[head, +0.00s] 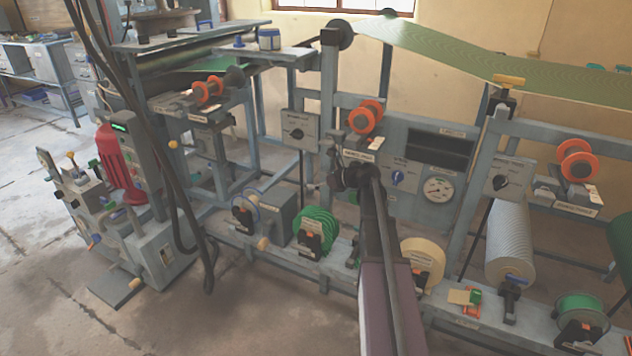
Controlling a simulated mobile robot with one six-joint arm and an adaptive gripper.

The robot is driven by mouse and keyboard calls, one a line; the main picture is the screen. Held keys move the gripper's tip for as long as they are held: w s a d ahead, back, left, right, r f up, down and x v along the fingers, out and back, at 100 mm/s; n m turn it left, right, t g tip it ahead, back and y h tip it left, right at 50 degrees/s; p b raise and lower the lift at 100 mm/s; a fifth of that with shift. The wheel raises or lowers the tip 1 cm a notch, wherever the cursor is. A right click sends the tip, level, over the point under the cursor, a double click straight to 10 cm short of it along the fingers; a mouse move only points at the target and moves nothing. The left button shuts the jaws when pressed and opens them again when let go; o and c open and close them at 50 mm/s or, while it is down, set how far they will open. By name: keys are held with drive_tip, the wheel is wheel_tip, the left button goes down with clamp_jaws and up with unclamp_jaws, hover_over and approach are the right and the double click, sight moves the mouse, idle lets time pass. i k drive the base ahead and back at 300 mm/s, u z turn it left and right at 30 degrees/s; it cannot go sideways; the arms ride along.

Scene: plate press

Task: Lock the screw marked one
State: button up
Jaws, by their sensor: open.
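Several orange spool-shaped knobs, which may be the screws, sit on the machine: one at centre (365,117), one at right (575,161) and one at upper left (207,89). Small labels and tags are beside them, but I cannot read them. I cannot tell which part is the screw marked one, or whether any is locked.
A panel with a gauge (437,189) and a blue knob (397,178) is behind my arm. A green coil (316,231) and a cream disc (424,262) sit on the lower rail. Black cables (150,140) hang at left. Open floor (290,325) lies in front.

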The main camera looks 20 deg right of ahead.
sight(302, 247)
drive_tip(key=u, duration=0.05)
drive_tip(key=k, duration=0.85)
drive_tip(key=u, duration=0.4)
